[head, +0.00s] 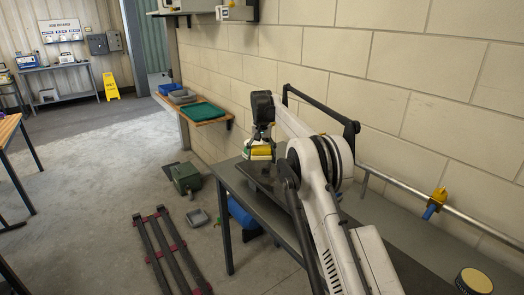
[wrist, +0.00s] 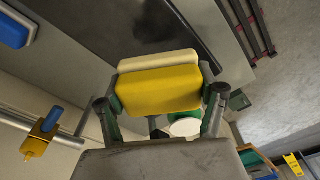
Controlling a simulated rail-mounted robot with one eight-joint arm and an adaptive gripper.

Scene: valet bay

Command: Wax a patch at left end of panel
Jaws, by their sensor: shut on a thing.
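My gripper (wrist: 160,88) is shut on a yellow applicator block with a cream pad (wrist: 158,92). In the head view the block (head: 260,152) hangs below my gripper (head: 261,138), over the far end of the grey bench. A dark, flat panel (wrist: 165,28) lies beyond the pad in the wrist view. In the head view the panel (head: 262,182) is mostly hidden behind my arm. I cannot tell whether the pad touches it. A round yellow-topped tin (head: 475,281) stands on the near right of the bench.
A wall pipe with a yellow-and-blue fitting (head: 435,204) runs along the right. A blue-topped block (wrist: 14,30) shows at the wrist view's left edge. A wall shelf with a green tray (head: 202,112) is beyond the bench. A red-and-black rack (head: 170,252) lies on the floor.

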